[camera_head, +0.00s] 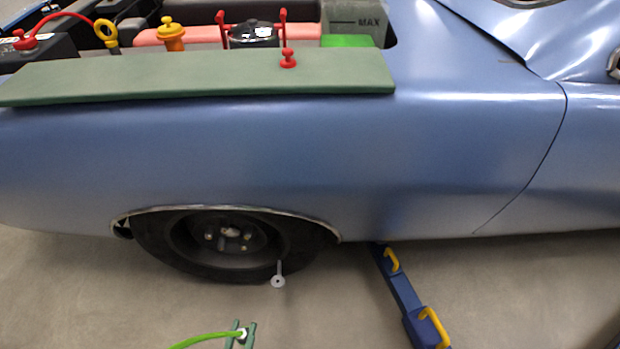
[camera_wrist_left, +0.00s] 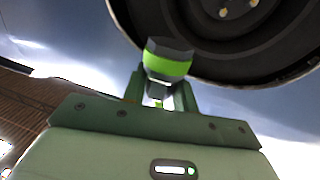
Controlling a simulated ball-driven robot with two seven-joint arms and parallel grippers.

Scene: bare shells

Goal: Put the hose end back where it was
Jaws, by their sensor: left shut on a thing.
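My left gripper (camera_head: 243,335) shows at the bottom of the head view, its two green fingers shut on the hose end, where a bright green hose (camera_head: 205,339) comes in from the left. In the left wrist view the hose end (camera_wrist_left: 167,66) is a dark grey and bright green fitting between the fingertips of my left gripper (camera_wrist_left: 160,92). It is held off the floor, with the dark wheel close behind it in that view. My right gripper is not in view. No holder or resting place for the hose end shows clearly.
A blue car (camera_head: 430,150) fills most of the view, its wheel (camera_head: 225,245) beyond my gripper. A grey valve stem (camera_head: 279,275) sticks out by the tyre. A blue jack with yellow handles (camera_head: 405,295) lies right. A green mat (camera_head: 200,75) covers the fender, with a red cap (camera_head: 288,58).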

